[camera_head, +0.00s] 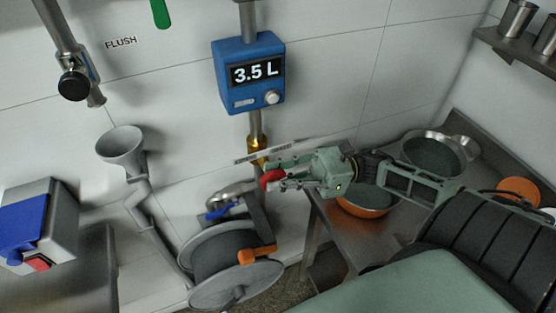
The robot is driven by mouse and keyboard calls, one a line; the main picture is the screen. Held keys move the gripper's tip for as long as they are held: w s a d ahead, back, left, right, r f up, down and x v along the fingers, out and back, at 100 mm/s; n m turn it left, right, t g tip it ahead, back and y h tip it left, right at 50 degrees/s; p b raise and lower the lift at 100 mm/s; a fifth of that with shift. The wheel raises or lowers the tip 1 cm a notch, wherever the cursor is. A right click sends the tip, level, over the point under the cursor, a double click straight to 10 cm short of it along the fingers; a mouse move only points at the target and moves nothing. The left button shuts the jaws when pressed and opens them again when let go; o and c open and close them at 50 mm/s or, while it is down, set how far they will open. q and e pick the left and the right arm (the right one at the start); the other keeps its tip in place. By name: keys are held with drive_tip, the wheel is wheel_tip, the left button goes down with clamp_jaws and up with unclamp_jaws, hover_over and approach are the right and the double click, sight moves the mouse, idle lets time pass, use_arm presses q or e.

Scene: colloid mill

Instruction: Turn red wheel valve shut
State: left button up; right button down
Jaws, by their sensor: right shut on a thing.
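The red wheel valve (271,176) sits on the pipe below the blue flow meter, near the brass fitting. Only part of its red wheel shows, as my gripper covers the rest. My right gripper (274,174) comes in from the right with its fingers on either side of the red wheel, shut on it. How far the wheel is turned cannot be told. My left gripper is not in view.
The blue meter (248,74) reads 3.5 L. A hose reel (228,262) with an orange handle stands below. A steel table (343,238) at right holds an orange bowl (368,204) and a steel bowl (433,153). A grey funnel (122,146) is at left.

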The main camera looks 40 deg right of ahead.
drive_tip(key=shift+f+y+b, duration=0.15)
drive_tip(key=shift+y+b, duration=0.15)
drive_tip(key=shift+b, duration=0.1)
drive_tip(key=c, duration=1.7)
unclamp_jaws()
drive_tip(key=shift+o, duration=0.2)
drive_tip(key=r+v, duration=0.2)
drive_tip(key=v, duration=0.8)
drive_tip(key=r+v, duration=0.1)
drive_tip(key=v, duration=1)
drive_tip(key=shift+d+r, duration=0.25)
drive_tip(key=shift+r, duration=0.15)
drive_tip(key=shift+s, duration=0.1)
